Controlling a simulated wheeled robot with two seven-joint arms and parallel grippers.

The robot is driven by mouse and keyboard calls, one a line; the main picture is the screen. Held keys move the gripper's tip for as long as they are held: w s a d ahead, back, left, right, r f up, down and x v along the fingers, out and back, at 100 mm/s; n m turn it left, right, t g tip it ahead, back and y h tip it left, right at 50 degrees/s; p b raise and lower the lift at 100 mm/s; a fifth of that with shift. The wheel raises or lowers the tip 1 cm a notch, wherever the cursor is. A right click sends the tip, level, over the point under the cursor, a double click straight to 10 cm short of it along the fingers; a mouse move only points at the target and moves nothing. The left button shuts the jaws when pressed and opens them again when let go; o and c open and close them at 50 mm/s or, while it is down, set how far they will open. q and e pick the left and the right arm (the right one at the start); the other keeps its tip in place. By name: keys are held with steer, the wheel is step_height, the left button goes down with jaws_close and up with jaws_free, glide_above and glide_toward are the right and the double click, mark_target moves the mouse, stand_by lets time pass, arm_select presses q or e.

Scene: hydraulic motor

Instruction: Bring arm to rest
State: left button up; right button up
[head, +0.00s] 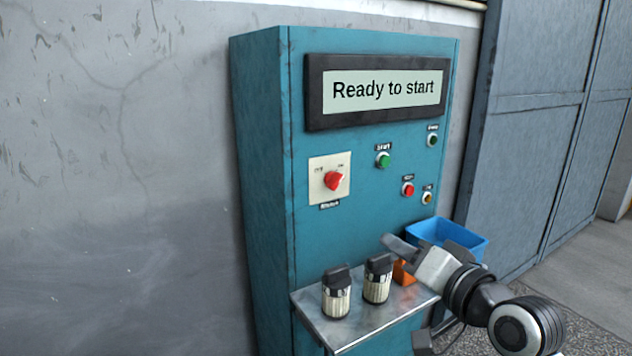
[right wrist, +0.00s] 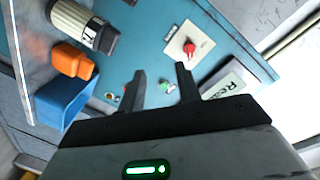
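My right arm enters the head view from the lower right. Its gripper (head: 424,246) hangs over the right end of the metal shelf, in front of the blue bin. In the right wrist view the two dark fingers of the right gripper (right wrist: 160,76) stand apart with nothing between them, pointing toward the teal cabinet (head: 262,150). The cabinet's display (head: 385,90) reads "Ready to start". My left gripper is in neither view.
Two motors (head: 336,297) (head: 377,283) stand upright on the shelf (head: 345,329). An orange part (head: 402,273) is partly hidden beside my gripper. The blue bin (head: 470,238) is behind it. A red rotary switch (head: 334,180) and green start button (head: 383,160) are on the panel.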

step_height(320, 180, down, 14)
steer(key=s+g+h, duration=0.2)
steer(key=s, duration=0.1)
steer(key=s+f+n+g+h, duration=0.2)
steer(key=s+f+n, duration=0.4)
steer(key=s+f, duration=1.3)
step_height(320, 180, down, 3)
steer(key=shift+a+r+g, duration=0.2)
steer(key=shift+a+g, duration=0.2)
steer(key=shift+g, duration=0.4)
